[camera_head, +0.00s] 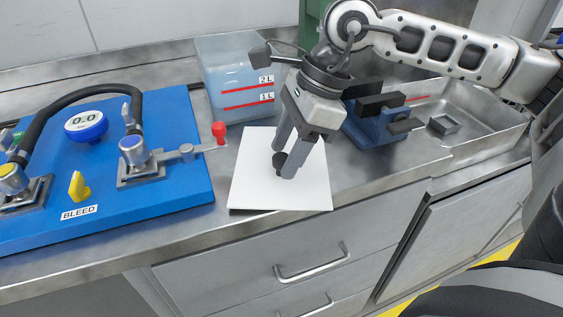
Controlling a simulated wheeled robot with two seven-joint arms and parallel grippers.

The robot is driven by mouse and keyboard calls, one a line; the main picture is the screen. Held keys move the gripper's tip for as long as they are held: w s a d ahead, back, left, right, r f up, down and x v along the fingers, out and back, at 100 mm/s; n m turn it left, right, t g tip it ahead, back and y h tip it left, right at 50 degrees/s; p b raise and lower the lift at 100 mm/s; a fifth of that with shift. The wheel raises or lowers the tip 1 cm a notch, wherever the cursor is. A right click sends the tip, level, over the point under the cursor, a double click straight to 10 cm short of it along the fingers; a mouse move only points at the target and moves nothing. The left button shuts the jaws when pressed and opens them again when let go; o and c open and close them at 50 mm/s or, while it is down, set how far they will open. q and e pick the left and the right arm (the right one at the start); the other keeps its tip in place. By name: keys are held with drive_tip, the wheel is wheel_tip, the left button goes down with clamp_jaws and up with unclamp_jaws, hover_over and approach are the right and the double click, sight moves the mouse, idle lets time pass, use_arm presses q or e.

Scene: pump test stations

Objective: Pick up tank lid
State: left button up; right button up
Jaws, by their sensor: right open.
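The tank lid (257,188) is a flat white square plate lying on the steel counter, with a small dark knob (279,161) standing on it. My right gripper (284,163) points down over the lid. Its two grey fingers are open, one on each side of the knob, and part of the knob is hidden by them. I cannot tell whether a finger touches it. The clear tank (212,82), with bluish liquid and red marks labelled 2 L and 1 L, stands behind the lid. My left gripper is not in view.
A blue pump board (170,190) with a black hose, a round gauge reading 0.0 and a yellow BLEED lever fills the left. A red-knobbed valve (219,131) reaches toward the lid. A blue holder (375,130) and a steel basin (470,105) are at the right.

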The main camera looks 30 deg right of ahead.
drive_tip(key=shift+w+a+f, duration=0.15)
drive_tip(key=shift+a+f, duration=0.05)
drive_tip(key=shift+f, duration=0.35)
clamp_jaws()
